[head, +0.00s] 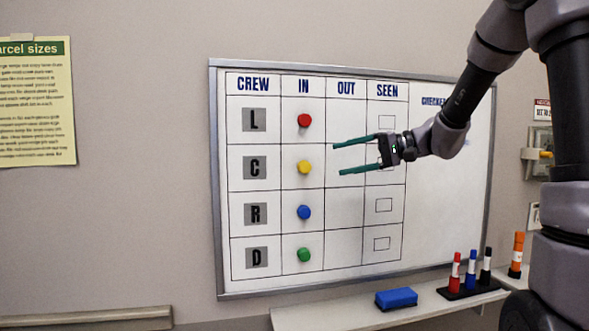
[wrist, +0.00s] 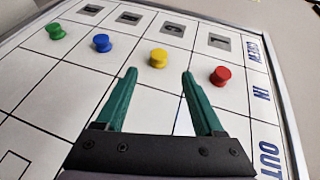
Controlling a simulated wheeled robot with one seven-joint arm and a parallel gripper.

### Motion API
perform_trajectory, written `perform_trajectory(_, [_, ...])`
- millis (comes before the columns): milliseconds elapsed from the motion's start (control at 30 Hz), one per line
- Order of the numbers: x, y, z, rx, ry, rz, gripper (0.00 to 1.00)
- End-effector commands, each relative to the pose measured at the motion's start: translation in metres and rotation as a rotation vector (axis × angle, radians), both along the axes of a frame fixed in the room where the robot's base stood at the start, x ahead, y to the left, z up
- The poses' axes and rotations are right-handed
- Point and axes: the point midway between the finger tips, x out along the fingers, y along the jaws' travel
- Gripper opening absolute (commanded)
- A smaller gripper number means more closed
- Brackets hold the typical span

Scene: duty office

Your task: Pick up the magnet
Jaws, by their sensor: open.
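Several round magnets sit in the IN column of the whiteboard (head: 450,200): red (head: 305,121) in row L, yellow (head: 304,167) in row C, blue (head: 304,212) in row R and green (head: 304,254) in row D. My gripper (head: 338,159) is open and empty, its green fingers pointing left across the OUT column. In the wrist view the yellow magnet (wrist: 158,58) lies just beyond the gap between my fingertips (wrist: 158,74). The red magnet (wrist: 221,76) is to its right; blue (wrist: 102,43) and green (wrist: 54,30) are to its left.
Below the board a shelf (head: 330,317) holds a blue eraser (head: 396,298) and several upright markers (head: 472,271) in a black holder. An orange-capped marker (head: 516,255) stands further right. A yellow paper sign (head: 35,105) hangs at left. The OUT column is free of magnets.

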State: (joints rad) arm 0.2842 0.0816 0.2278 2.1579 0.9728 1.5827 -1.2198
Motion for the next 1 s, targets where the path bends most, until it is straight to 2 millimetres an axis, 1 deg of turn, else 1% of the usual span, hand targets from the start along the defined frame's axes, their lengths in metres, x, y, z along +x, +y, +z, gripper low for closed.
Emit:
perform_trajectory(33, [0.000, 0.009, -0.002, 0.000, 0.001, 0.005, 0.70])
perform_trajectory(100, [0.002, 0.021, -0.005, -0.001, 0.001, 0.005, 0.70])
perform_trajectory(200, [0.005, 0.032, -0.008, -0.002, 0.001, 0.004, 0.70])
perform_trajectory(367, [0.007, 0.043, -0.011, -0.003, 0.002, 0.002, 0.70])
perform_trajectory(600, [0.015, 0.075, -0.020, -0.004, 0.002, 0.004, 0.70])
perform_trajectory(700, [0.017, 0.085, -0.022, -0.004, 0.003, 0.003, 0.70])
perform_trajectory(800, [0.017, 0.089, -0.023, -0.004, 0.002, 0.002, 0.70])
perform_trajectory(967, [0.018, 0.088, -0.023, -0.004, 0.002, 0.001, 0.70])
perform_trajectory(1000, [0.018, 0.088, -0.023, -0.005, 0.002, 0.001, 0.66])
